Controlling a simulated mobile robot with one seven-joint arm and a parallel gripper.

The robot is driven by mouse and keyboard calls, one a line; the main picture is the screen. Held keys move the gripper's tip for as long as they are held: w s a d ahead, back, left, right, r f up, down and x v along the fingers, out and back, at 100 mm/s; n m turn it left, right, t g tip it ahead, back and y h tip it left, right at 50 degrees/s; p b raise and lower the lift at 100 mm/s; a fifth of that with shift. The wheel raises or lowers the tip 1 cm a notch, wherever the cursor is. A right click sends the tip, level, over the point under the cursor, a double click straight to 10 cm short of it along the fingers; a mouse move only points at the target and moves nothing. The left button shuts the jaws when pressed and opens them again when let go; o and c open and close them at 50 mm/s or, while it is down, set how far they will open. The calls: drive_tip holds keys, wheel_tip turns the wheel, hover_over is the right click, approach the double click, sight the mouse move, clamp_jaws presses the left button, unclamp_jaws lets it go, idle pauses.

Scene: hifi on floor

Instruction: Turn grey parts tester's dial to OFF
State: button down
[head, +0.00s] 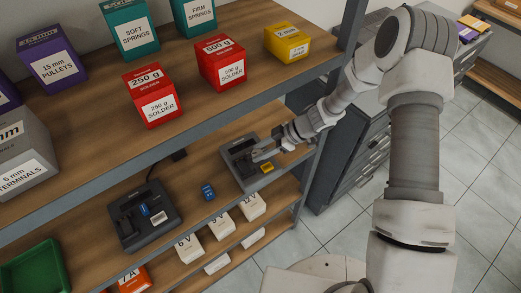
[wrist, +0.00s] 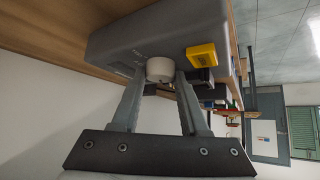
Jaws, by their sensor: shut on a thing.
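The grey parts tester (head: 236,168) stands on the middle shelf, at its right end in the head view. It fills the upper part of the wrist view (wrist: 130,45), with small lettering too blurred to read. Its pale round dial (wrist: 160,69) sticks out from the face. My gripper (wrist: 162,78) has one finger on each side of the dial and is shut on it. In the head view my gripper (head: 264,151) reaches in from the right and hides the dial. The dial's pointer and setting cannot be made out.
A yellow block (wrist: 202,55) sits on the tester close to my right finger. A dark charger-like device (head: 146,215) and a small blue part (head: 208,191) lie to the left. The upper shelf (head: 190,65) with boxes overhangs.

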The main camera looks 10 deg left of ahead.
drive_tip(key=shift+r, duration=0.1)
drive_tip(key=c, duration=0.7)
unclamp_jaws()
drive_tip(key=b+v, duration=0.1)
drive_tip(key=v, duration=1.6)
drive_tip(key=shift+d+r, duration=0.15)
drive_tip(key=shift+d, duration=0.1)
